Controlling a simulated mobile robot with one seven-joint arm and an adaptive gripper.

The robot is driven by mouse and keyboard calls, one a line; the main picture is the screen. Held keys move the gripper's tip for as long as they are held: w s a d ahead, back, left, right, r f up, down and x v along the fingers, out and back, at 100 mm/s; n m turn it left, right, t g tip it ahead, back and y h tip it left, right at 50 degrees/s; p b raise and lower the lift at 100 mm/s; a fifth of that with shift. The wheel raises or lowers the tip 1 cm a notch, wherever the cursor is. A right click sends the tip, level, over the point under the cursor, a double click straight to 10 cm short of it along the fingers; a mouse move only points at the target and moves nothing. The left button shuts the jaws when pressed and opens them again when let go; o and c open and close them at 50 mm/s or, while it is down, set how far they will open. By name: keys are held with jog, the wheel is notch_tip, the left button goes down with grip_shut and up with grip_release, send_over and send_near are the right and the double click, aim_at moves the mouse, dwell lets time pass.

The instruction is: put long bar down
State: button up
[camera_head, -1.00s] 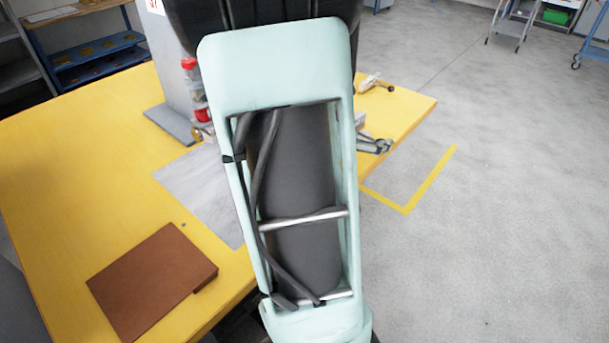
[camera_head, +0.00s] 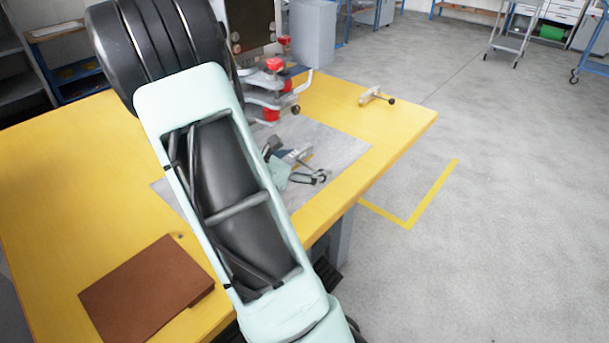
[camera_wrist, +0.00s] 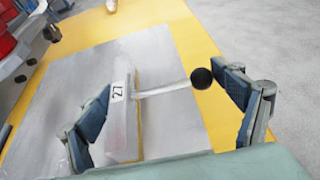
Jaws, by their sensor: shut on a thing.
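The long bar (camera_wrist: 123,120) is a pale grey block with a yellowish side and a "27" label. A thin rod runs from it to a black ball. My gripper (camera_wrist: 168,92) is shut on it, with the block by the left finger and the ball by the right finger. In the head view my gripper (camera_head: 295,163) and the bar (camera_head: 292,156) are over the grey sheet (camera_head: 345,146) on the yellow table (camera_head: 405,122). I cannot tell whether the bar touches the sheet.
A clamp fixture with red knobs (camera_head: 272,65) stands behind my gripper. A similar small piece with a black ball (camera_head: 374,96) lies at the table's back right. A brown board (camera_head: 145,288) lies at the front left. The table's right edge is close by.

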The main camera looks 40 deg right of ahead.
jog(key=shift+w+a+f+b, duration=0.15)
jog(key=shift+f+b, duration=0.3)
jog(key=shift+f, duration=1.25)
jog(key=shift+f, duration=0.15)
jog(key=o, duration=1.6)
jog(key=shift+w+a+r, duration=0.1)
jog(key=shift+a+r, duration=0.15)
jog(key=p+v, duration=0.2)
jog(key=v, duration=0.9)
jog(key=shift+a, duration=0.2)
